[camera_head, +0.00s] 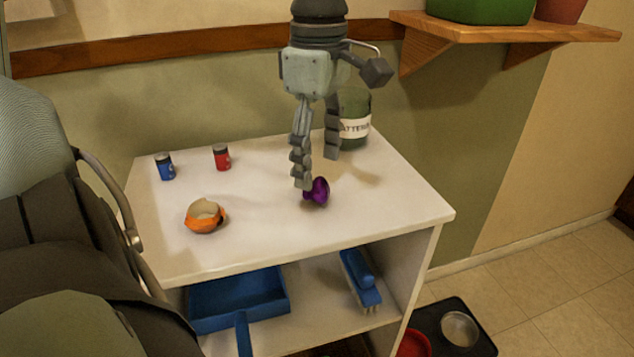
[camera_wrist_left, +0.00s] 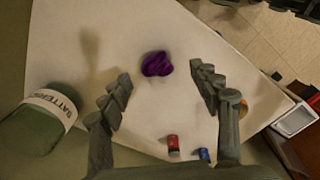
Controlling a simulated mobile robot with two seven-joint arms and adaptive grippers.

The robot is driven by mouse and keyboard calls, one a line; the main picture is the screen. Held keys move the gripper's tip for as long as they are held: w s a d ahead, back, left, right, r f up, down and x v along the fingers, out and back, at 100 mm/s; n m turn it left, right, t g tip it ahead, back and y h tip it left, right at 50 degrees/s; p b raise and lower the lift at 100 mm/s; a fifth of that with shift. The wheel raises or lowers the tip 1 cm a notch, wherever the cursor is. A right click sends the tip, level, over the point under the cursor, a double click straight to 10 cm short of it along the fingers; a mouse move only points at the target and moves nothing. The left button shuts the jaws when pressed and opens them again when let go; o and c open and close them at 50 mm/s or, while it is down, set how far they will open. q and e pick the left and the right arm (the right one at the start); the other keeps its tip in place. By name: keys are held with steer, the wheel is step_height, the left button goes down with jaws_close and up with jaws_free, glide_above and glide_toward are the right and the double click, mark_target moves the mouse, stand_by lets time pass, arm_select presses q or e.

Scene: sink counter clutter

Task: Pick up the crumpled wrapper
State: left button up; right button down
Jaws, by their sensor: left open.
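The crumpled wrapper (camera_head: 317,190) is a small shiny purple wad on the white cabinet top, right of the middle. It also shows in the left wrist view (camera_wrist_left: 157,65), just beyond the fingertips and between their lines. My left gripper (camera_head: 317,169) points down above the cabinet top with its fingers spread and empty. In the head view one fingertip overlaps the wrapper's left edge; whether they touch cannot be told. My right gripper is in neither view.
A jar labelled for batteries (camera_head: 354,125) stands close behind the gripper. The white top (camera_head: 270,240) is clear in front. A wooden shelf (camera_head: 500,30) juts out upper right.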

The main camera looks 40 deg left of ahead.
mark_target(316, 182)
arm_select(q)
steer(key=f, duration=0.5)
steer(key=shift+a+f, duration=0.15)
steer(key=shift+a, duration=0.1)
steer(key=shift+c, duration=0.3)
steer(key=c, duration=0.9)
